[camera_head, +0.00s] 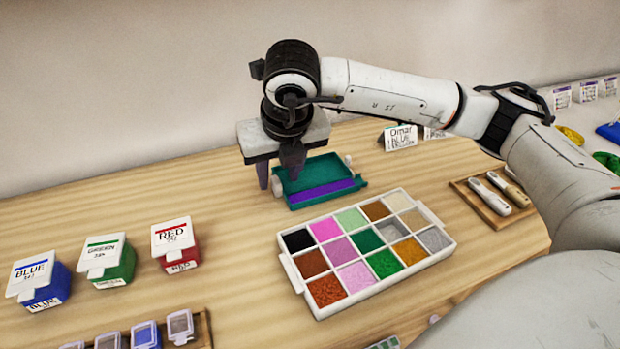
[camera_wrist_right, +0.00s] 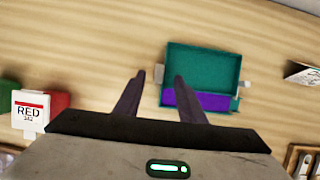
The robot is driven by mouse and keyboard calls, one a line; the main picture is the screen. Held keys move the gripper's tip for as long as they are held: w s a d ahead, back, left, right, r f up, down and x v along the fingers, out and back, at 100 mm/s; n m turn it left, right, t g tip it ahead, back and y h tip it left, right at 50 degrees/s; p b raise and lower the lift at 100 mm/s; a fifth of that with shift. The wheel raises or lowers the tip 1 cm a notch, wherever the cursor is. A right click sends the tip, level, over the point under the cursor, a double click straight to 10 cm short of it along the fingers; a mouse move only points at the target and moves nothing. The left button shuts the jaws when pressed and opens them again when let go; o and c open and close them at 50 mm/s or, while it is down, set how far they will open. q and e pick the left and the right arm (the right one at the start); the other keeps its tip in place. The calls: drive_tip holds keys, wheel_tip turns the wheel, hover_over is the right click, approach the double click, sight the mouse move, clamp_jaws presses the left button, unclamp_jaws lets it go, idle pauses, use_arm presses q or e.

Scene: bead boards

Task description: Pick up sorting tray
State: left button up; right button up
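A shallow teal tray with a purple strip (camera_head: 322,178) lies on the wooden table, with a small pale handle on each short side. It also shows in the right wrist view (camera_wrist_right: 205,62). My right gripper (camera_head: 278,177) is at the tray's left end, fingers pointing down. In the right wrist view its two fingers (camera_wrist_right: 158,80) are apart with no object held. The tray's left handle shows between the fingertips there; I cannot tell how far above it they are. My left gripper is not in view.
A white compartment tray of coloured beads (camera_head: 447,243) stands in front of the teal tray. Blue (camera_head: 40,280), green (camera_head: 106,260) and red (camera_head: 175,245) labelled boxes stand to the left. A name card (camera_head: 400,137) is behind right.

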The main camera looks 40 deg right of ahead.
drive_tip(key=shift+x, duration=1.2)
clamp_jaws()
drive_tip(key=shift+r, duration=0.1)
